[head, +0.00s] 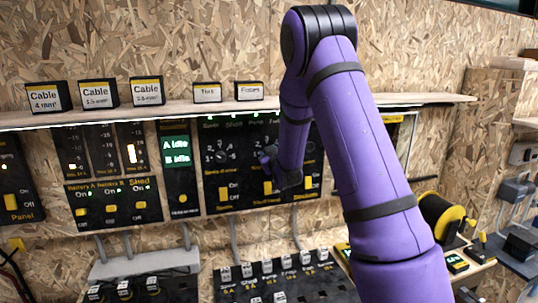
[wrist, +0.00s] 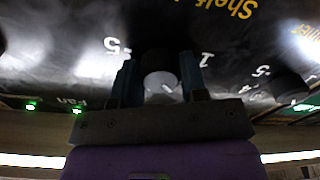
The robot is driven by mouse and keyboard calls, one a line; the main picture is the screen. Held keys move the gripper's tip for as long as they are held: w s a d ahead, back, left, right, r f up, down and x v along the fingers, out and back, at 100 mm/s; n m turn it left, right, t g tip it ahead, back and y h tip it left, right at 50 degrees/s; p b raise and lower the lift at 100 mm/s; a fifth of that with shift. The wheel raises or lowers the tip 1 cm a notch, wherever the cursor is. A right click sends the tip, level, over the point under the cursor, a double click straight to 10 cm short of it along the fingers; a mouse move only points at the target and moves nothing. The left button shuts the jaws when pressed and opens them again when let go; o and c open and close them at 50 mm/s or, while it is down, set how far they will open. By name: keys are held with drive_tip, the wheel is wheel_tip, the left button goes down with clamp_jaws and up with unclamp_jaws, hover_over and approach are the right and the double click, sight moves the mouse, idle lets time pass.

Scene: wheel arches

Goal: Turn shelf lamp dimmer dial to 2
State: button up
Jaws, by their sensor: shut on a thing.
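The shelf lamp dimmer dial (wrist: 160,72) is a small grey round knob on a black panel, seen in the wrist view beside yellow lettering that reads "Shelf" in part. White scale marks, including a 1 and a .5, stand around it upside down. My gripper (wrist: 159,78) has a blue finger on each side of the dial and is shut on it. A pale spot shows low on the knob, but I cannot read its setting. In the head view, my gripper (head: 268,160) is at the panel and hides the dial.
The black control panel (head: 207,199) carries another dial (head: 221,156) to the left and yellow switches (head: 224,194) below. A shelf (head: 190,111) with labelled boxes runs above. Another knob (wrist: 289,83) is close by in the wrist view.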

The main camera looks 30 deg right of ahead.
drive_tip(key=shift+f, duration=0.1)
drive_tip(key=o, duration=0.9)
drive_tip(key=v, duration=1.1)
